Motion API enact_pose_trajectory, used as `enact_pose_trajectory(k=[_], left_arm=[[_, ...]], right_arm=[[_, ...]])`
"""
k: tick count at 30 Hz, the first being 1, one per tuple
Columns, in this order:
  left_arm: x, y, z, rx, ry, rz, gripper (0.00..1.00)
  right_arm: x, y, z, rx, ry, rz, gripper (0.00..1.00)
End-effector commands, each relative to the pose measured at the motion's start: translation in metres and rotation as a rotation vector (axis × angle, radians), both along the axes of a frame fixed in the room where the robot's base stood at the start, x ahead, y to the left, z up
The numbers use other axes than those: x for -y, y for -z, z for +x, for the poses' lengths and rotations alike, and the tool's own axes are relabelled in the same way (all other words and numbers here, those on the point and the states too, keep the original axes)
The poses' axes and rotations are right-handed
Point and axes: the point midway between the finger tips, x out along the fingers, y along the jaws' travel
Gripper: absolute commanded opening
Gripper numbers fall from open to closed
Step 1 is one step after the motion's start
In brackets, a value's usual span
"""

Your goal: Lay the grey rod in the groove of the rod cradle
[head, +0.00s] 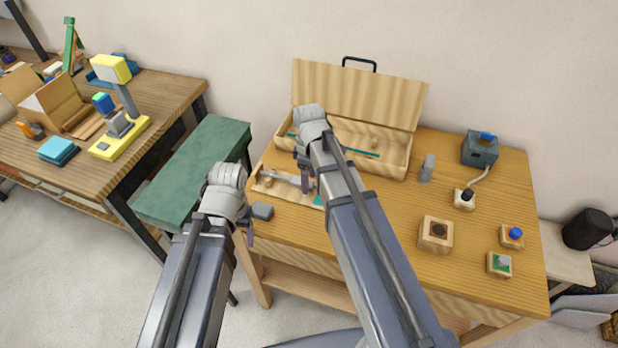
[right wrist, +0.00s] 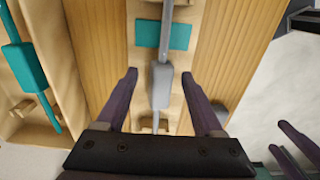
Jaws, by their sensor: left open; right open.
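The grey rod (head: 287,178) has a thicker grey block along it. In the right wrist view the grey rod (right wrist: 161,82) runs lengthwise over a pale wooden holder, apparently the rod cradle (right wrist: 146,60), crossing a teal patch. I cannot tell whether it rests in a groove. My right gripper (head: 306,184) is open above the rod; in its wrist view the fingers (right wrist: 159,75) stand either side of the block, apart from it. The cradle (head: 262,186) is partly hidden by my right arm in the head view. My left gripper (head: 249,232) is open and empty by the table's left edge.
An open wooden case (head: 398,165) with a teal rod (head: 362,153) stands just behind. A small dark grey block (head: 262,211) lies near the left edge. Wooden blocks (head: 435,234) and a grey box (head: 479,150) stand at right. A green bench (head: 195,170) is left of the table.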

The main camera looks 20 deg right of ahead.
Motion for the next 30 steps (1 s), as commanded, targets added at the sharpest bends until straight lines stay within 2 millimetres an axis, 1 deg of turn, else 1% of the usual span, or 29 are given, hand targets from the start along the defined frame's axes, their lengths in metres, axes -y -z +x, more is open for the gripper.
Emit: enact_pose_trajectory(k=[8,18,22,30], left_arm=[[0.000,-0.025,0.000,0.000,0.000,0.000,0.69],[0.000,-0.070,0.000,0.000,0.001,0.000,0.69],[0.000,-0.077,0.000,0.000,0.001,0.000,0.69],[0.000,-0.076,0.000,0.000,0.001,0.000,0.69]], right_arm=[[0.000,-0.025,0.000,0.000,0.000,0.000,0.69],[0.000,-0.070,0.000,0.000,0.000,0.000,0.69],[0.000,-0.077,0.000,0.000,0.000,0.000,0.69],[0.000,-0.076,0.000,0.000,0.000,0.000,0.69]])
